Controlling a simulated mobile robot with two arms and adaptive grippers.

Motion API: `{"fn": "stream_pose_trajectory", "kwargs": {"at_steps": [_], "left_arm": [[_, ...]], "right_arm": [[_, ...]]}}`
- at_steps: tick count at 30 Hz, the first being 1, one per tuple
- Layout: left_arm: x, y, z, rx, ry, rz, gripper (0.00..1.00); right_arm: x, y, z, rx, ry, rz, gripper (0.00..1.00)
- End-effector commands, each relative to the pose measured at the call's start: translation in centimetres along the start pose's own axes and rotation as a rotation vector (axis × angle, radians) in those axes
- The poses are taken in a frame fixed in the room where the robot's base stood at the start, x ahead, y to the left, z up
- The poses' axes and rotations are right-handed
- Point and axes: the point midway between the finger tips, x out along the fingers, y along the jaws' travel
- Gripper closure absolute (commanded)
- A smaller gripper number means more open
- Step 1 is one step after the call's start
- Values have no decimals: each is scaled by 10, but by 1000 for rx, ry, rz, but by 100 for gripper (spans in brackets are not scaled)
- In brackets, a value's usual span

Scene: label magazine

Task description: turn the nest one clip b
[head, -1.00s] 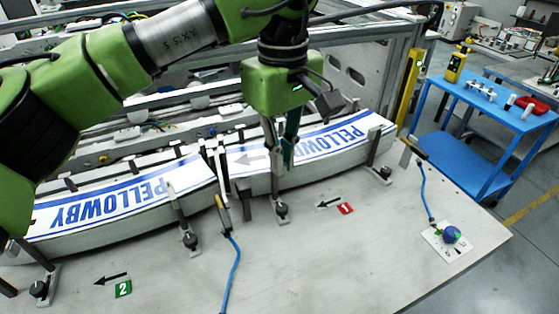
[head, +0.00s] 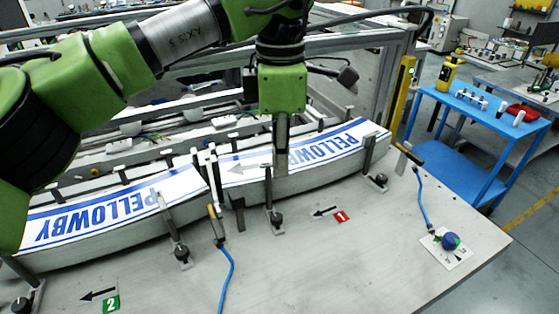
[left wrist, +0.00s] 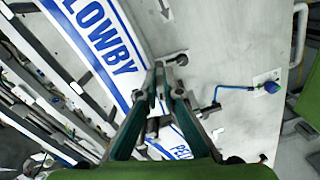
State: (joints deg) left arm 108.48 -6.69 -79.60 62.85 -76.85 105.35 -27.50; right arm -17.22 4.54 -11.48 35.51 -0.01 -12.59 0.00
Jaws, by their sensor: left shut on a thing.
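The label magazine holds curved stacks of white and blue PELLOWBY labels. A right stack (head: 322,147) lies near the red 1 sign (head: 341,216), and a left stack (head: 95,215) lies nearer the green 2 sign (head: 111,303). My left gripper (head: 281,163) points down over the right stack; it also shows in the left wrist view (left wrist: 160,92). It is shut on a narrow grey part, apparently a clip (left wrist: 159,72). Its fingers hide most of that part in the head view. I cannot read any clip letter. My right gripper is out of view.
Upright posts with dark knobs stand along the front, one (head: 275,214) close to my left gripper. A blue cable (head: 229,270) crosses the bench. A blue knob on a white plate (head: 447,241) is at right. The front of the bench is largely clear.

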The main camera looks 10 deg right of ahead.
Motion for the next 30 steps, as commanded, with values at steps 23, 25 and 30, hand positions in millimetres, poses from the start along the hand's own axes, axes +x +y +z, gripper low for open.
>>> {"fn": "stream_pose_trajectory", "kwargs": {"at_steps": [23, 25, 30], "left_arm": [[-3, 7, -1, -279, -5, 7, 100], [-4, 7, -1, -279, -5, 7, 100], [-4, 7, -1, -279, -6, 7, 100]], "right_arm": [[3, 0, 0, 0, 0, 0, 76], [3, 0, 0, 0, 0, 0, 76], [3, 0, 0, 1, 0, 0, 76]]}}
